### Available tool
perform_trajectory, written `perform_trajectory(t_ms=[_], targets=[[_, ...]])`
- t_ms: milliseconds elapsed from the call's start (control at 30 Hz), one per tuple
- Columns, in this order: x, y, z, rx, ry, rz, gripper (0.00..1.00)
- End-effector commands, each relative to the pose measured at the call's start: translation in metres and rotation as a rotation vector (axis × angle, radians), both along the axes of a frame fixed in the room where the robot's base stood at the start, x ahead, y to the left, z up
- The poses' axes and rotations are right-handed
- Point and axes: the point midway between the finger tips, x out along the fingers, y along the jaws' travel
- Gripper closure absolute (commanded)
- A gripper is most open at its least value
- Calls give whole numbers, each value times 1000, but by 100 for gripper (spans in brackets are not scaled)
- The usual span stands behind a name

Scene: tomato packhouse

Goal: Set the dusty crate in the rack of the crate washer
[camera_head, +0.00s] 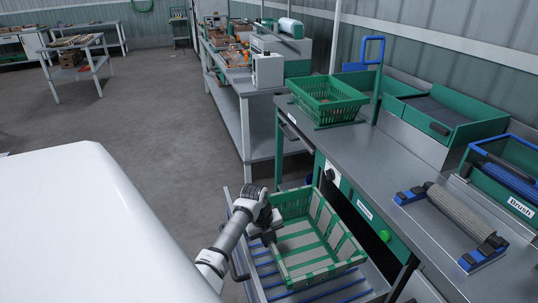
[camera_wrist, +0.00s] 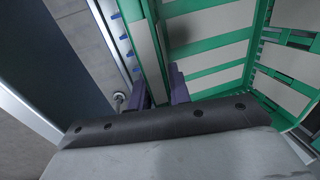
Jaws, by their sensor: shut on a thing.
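The dusty crate (camera_head: 312,243) is green with pale beige patches on its floor and walls. My gripper (camera_head: 268,232) is shut on its left wall. In the wrist view my gripper's two dark fingers (camera_wrist: 162,92) straddle that wall, with the crate's striped inside (camera_wrist: 215,75) to the right. The crate is over the washer rack (camera_head: 340,289), a low grey tray with blue bars. Bars show to the left of the crate and in front of it. I cannot tell whether the crate rests on the bars or hangs just above them.
A steel bench (camera_head: 405,180) stands right of the rack, with a second green crate (camera_head: 328,97), a roller brush (camera_head: 460,212) and a green bin labelled Brush (camera_head: 505,185). Another bench (camera_head: 250,85) is behind. The grey floor (camera_head: 150,110) at left is open.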

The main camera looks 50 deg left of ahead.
Motion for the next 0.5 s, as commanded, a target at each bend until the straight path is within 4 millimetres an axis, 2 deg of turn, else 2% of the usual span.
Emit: perform_trajectory(t_ms=[33, 500], targets=[[1, 0, -9, 0, -2, 0, 100], [0, 0, -53, -2, -1, 2, 100]])
